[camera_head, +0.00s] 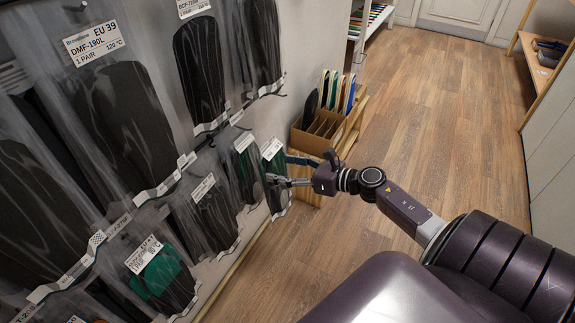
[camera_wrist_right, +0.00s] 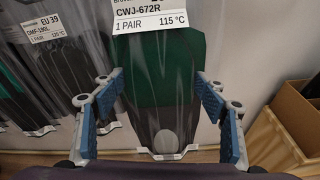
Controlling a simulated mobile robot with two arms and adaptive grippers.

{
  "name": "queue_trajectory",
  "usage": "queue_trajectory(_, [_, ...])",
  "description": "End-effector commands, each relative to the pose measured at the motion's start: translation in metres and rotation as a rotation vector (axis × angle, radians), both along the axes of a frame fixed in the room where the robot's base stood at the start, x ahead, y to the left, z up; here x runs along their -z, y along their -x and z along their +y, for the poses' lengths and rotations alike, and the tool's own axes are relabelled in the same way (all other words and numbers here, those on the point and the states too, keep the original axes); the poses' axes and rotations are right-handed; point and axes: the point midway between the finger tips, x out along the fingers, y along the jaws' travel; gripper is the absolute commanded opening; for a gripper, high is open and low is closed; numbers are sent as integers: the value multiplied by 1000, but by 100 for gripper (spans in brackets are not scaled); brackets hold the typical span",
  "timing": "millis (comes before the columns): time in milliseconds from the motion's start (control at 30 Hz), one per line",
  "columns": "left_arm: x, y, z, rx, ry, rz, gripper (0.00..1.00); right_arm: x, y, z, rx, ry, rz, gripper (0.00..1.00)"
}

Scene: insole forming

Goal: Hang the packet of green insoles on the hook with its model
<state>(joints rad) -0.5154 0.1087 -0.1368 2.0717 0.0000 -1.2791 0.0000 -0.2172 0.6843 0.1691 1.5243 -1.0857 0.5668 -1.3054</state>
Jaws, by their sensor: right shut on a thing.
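The packet of green insoles (camera_head: 276,168) is at the right end of the hanging packets in the head view. In the right wrist view the packet (camera_wrist_right: 158,75) fills the middle, dark green above and dark grey below, with a white label reading CWJ-672R, 1 PAIR, 115 °C. My right gripper (camera_head: 285,180) is shut on this packet, its blue-padded fingers (camera_wrist_right: 164,118) on either side of its lower part. Whether the packet's top is on a hook cannot be seen. My left gripper is not in view.
Clear packets of dark insoles (camera_head: 125,115) hang in rows on the wall at left; another packet with green (camera_head: 163,272) hangs low. A partly green packet (camera_head: 246,165) hangs close beside the held one. A cardboard box (camera_head: 318,135) with upright insoles stands beyond. The wooden floor at right is clear.

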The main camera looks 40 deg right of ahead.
Motion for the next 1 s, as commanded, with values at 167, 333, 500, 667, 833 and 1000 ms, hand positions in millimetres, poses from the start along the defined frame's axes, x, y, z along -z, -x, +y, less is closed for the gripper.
queue_trajectory(167, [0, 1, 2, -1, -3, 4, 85, 0, -9, 3, 1, 0, -2, 27])
queue_trajectory(333, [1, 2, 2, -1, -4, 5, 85, 1, -17, 7, 0, -1, -2, 27])
queue_trajectory(500, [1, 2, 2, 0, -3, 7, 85, 2, -24, 10, 0, -1, -1, 27])
queue_trajectory(667, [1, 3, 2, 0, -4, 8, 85, 2, -32, 13, 0, 0, -2, 27])
queue_trajectory(833, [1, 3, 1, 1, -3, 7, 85, 3, -40, 16, 0, -1, -2, 27])
queue_trajectory(1000, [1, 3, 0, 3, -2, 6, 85, 3, -48, 20, 0, -1, -2, 27])
